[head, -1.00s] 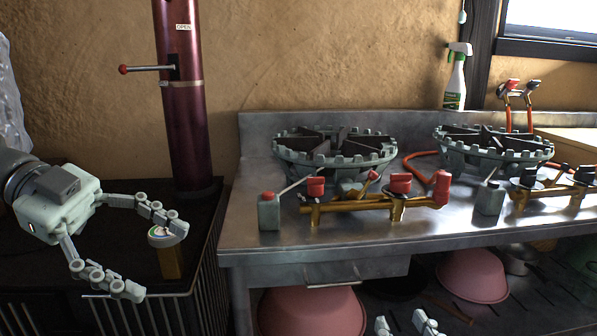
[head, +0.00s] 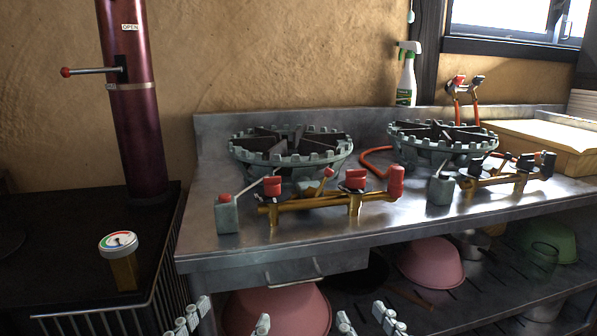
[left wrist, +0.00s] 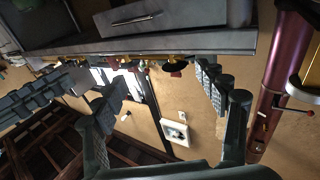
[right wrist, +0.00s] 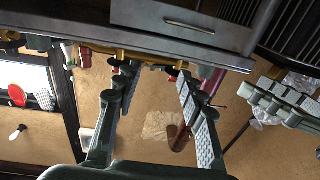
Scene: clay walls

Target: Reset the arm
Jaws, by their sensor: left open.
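My left gripper (head: 227,321) is at the bottom edge of the head view, in front of the steel counter. Its two grey padded fingers are spread wide apart with nothing between them, as the left wrist view (left wrist: 155,85) also shows. My right gripper (head: 368,322) is beside it, further right at the bottom edge. Its fingers are apart and empty in the right wrist view (right wrist: 158,78). Only the fingertips of both grippers show in the head view; the rest of both arms is out of frame there.
The steel counter (head: 330,233) holds two burners (head: 290,148) and brass pipes with red knobs. A round gauge (head: 119,243) stands on the dark surface at left, near a maroon column (head: 140,140) with a lever. Pink bowls (head: 431,262) sit on the shelf below.

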